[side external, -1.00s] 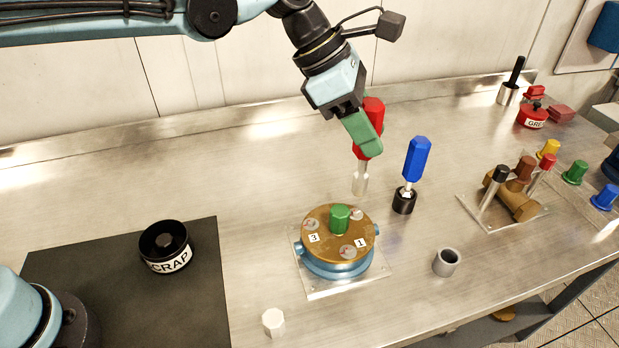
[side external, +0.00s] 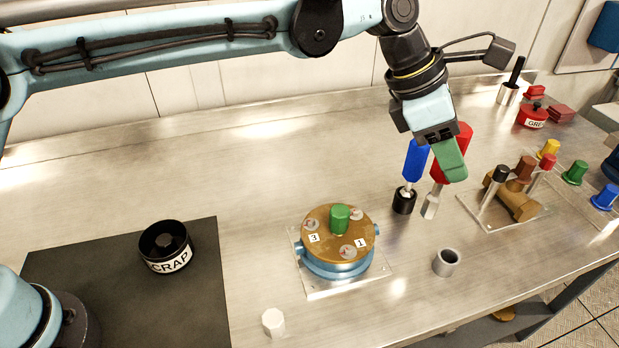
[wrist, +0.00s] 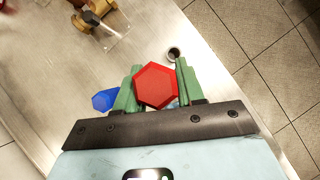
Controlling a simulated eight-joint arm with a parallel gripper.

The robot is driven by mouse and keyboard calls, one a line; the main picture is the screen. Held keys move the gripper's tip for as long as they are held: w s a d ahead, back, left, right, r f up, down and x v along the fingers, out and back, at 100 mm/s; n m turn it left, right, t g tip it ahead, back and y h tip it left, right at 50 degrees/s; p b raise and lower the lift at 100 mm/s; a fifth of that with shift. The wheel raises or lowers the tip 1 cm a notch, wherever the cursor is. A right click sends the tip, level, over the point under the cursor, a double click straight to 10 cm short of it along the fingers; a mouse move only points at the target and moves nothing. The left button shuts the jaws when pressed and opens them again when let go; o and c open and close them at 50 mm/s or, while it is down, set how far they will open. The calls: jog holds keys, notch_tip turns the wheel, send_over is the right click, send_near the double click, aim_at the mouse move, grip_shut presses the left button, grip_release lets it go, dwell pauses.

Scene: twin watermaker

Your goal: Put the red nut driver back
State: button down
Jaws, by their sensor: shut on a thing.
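The red nut driver (side external: 464,138) has a red hexagonal handle and a pale metal shank pointing down, slightly tilted. My gripper (side external: 452,160) is shut on its handle, with a green finger on each side in the wrist view (wrist: 156,88). The shank's lower end appears above the bench, to the right of the blue nut driver (side external: 414,160), which stands in a black holder (side external: 404,201). An empty grey cylindrical holder (side external: 446,262) stands on the bench in front and a little right of the held driver. Its opening also shows in the wrist view (wrist: 174,54).
A round brass-topped unit (side external: 338,243) with a green knob sits left of the holders. A brass valve fitting on a plate (side external: 516,204) stands to the right, with several coloured caps beyond. A black scrap bin (side external: 166,247) is far left. A white hexagonal piece (side external: 273,322) lies in front.

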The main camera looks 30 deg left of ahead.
jog(key=s+x, duration=0.1)
jog(key=x, duration=1)
jog(key=shift+s+f, duration=0.35)
jog(key=shift+s, duration=0.3)
jog(key=shift+f, duration=0.1)
jog(key=c, duration=0.7)
grip_release()
